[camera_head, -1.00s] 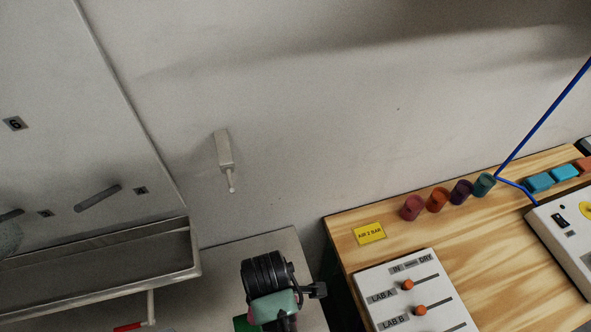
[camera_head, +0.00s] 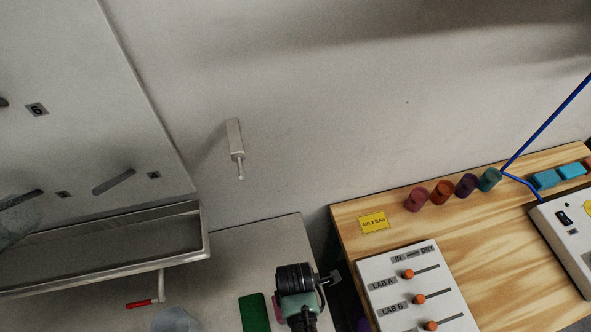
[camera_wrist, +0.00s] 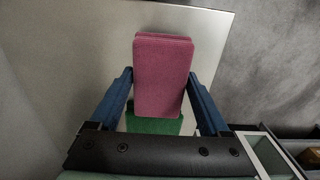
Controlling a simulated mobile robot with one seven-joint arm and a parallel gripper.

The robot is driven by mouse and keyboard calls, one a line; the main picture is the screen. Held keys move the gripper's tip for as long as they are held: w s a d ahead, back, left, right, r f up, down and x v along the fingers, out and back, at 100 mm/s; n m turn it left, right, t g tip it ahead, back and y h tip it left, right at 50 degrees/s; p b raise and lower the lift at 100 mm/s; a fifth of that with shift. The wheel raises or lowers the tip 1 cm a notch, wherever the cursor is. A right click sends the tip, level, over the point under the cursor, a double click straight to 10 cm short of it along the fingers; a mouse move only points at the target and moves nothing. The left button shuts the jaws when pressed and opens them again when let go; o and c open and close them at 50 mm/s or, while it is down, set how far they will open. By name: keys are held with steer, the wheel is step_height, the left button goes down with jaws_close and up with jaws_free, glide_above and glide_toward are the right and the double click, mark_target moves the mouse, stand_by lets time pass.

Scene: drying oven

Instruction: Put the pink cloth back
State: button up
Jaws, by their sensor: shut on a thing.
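In the wrist view, the pink cloth (camera_wrist: 162,75) is a folded block between the blue fingers of my gripper (camera_wrist: 160,80), which is shut on it. The green cloth (camera_wrist: 153,125) shows just below the pink one in that view, partly covered. In the head view, my gripper (camera_head: 296,285) is over the pale bench beside the wooden table. The green cloth (camera_head: 254,313) lies on the bench to its left. A sliver of the pink cloth (camera_head: 277,306) shows between them, mostly hidden by my gripper. I cannot tell whether the pink cloth touches the bench.
A metal tray or trough (camera_head: 110,240) and a red-handled valve (camera_head: 140,303) are at left. A clear round item (camera_head: 176,320) is at the bottom edge. The wooden table (camera_head: 350,225) at right carries a slider panel (camera_head: 388,262) and coloured cups (camera_head: 441,193). A wall hook (camera_head: 236,140) is behind.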

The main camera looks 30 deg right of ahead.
steer(key=shift+f, duration=1.35)
steer(key=shift+f, duration=0.1)
steer(key=o, duration=1)
step_height(320, 180, up, 12)
steer(key=shift+r, duration=0.15)
steer(key=shift+s, duration=0.1)
